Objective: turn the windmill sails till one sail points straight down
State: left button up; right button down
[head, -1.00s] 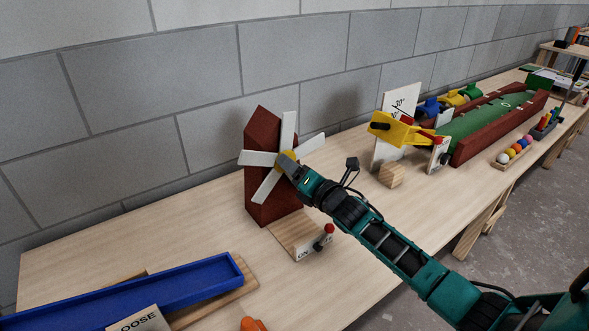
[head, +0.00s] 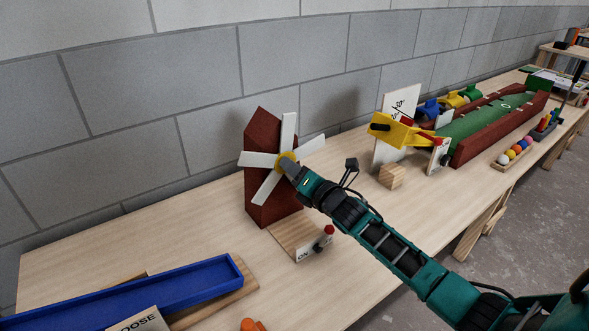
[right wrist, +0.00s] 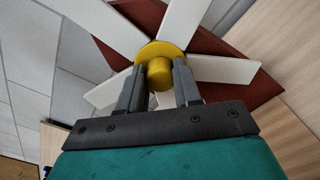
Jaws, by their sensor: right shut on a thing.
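The windmill is a dark red tower (head: 263,209) with white sails and a yellow hub (head: 284,157), standing against the wall side of the bench. In the head view one sail (head: 289,131) points almost straight up, one (head: 258,159) points left, one (head: 311,146) right and slightly up, and one (head: 268,185) down and left. The area right below the hub is partly behind my arm. My right gripper (head: 287,165) is at the hub. In the right wrist view its fingers (right wrist: 159,88) are shut on the yellow hub knob (right wrist: 160,74). My left gripper is not in view.
A wooden base with a red-tipped lever (head: 329,231) stands in front of the windmill. A blue tray (head: 130,288) lies at left front. A wooden block (head: 391,176) and a yellow device (head: 400,130) stand to the right. Bare bench lies left of the windmill.

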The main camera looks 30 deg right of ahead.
pick_arm(q)
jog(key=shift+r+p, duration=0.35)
jog(key=shift+p, duration=0.05)
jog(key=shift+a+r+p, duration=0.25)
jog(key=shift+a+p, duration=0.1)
jog(key=shift+p, duration=0.2)
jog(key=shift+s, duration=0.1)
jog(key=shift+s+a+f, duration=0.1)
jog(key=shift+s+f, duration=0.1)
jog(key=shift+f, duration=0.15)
pick_arm(e)
jog(key=m, duration=0.5)
jog(key=shift+m, duration=0.4)
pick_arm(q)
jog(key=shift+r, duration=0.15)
pick_arm(e)
jog(key=c, duration=0.8)
grip_release()
